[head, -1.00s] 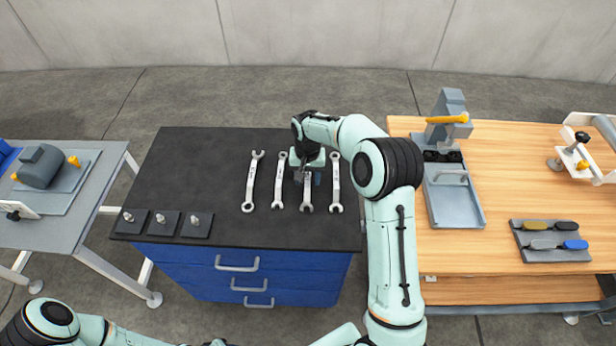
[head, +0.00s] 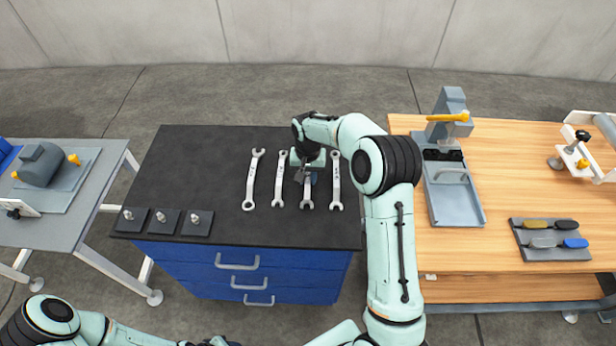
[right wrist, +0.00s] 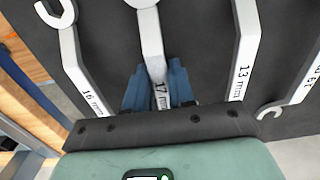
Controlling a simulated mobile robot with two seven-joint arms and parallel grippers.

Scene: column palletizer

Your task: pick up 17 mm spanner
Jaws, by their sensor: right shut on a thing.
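The 17 mm spanner (head: 307,194) lies third from the left in a row of spanners on the black top of a blue drawer cabinet. My right gripper (head: 306,177) is over its middle. In the right wrist view, the blue fingers of the right gripper (right wrist: 160,88) are shut on the 17 mm spanner (right wrist: 152,45), one on each side of the shaft, and its "17 mm" label shows between them. I cannot see a clear gap between the spanner and the top. My left arm (head: 90,328) shows at the lower left, but its gripper fingers are not in view.
The 16 mm spanner (right wrist: 72,60) and 13 mm spanner (right wrist: 243,50) lie close on either side. Another spanner (head: 253,180) lies further left. Small dark blocks with pegs (head: 165,222) stand at the cabinet's front left. A wooden bench (head: 500,185) stands to the right.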

